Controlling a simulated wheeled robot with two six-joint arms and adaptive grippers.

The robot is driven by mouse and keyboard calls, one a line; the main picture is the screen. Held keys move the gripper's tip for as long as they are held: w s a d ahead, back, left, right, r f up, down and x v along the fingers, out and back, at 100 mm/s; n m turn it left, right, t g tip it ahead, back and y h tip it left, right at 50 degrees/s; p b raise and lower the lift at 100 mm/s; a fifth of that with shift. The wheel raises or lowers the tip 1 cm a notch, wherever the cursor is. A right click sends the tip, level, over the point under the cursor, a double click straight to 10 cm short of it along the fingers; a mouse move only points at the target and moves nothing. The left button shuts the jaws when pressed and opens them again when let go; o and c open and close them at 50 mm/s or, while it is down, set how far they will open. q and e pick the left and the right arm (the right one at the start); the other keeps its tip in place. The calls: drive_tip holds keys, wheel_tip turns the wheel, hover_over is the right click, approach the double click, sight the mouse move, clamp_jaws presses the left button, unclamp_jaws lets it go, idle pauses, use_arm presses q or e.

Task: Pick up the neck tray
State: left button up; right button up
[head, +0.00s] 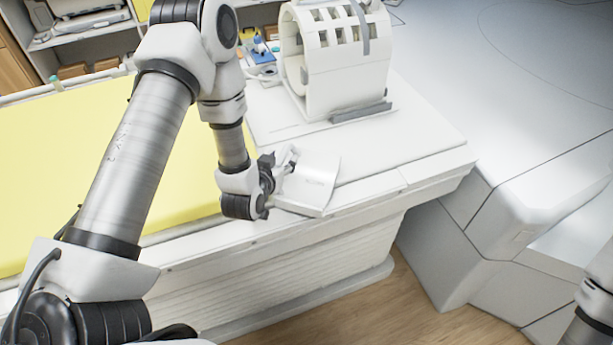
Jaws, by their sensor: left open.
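The neck tray appears to be the white, slightly curved plate (316,182) lying near the front edge of the white table end in the head view. My left gripper (288,164) is open at the plate's left side. Its fingers overlap the plate's left edge in the picture. I cannot tell whether they touch it or whether the edge lies between them. The wrist hides part of the plate's left end. My right gripper is out of view; only a piece of my right arm shows at the lower right edge.
A white cage-like head coil (345,70) stands behind the plate on the table. A yellow mat (60,150) covers the left part of the table. The large white magnet housing (530,80) stands at right. Small items, including a blue tray (262,52), lie at the back.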

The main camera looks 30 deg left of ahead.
use_arm(q)
drive_tip(key=shift+s+r, duration=0.1)
drive_tip(key=shift+s+d+r, duration=0.1)
drive_tip(key=shift+s+r, duration=0.05)
drive_tip(key=shift+s, duration=0.05)
drive_tip(key=shift+c, duration=1.3)
drive_tip(key=c, duration=0.6)
clamp_jaws()
drive_tip(key=shift+w+r, duration=0.1)
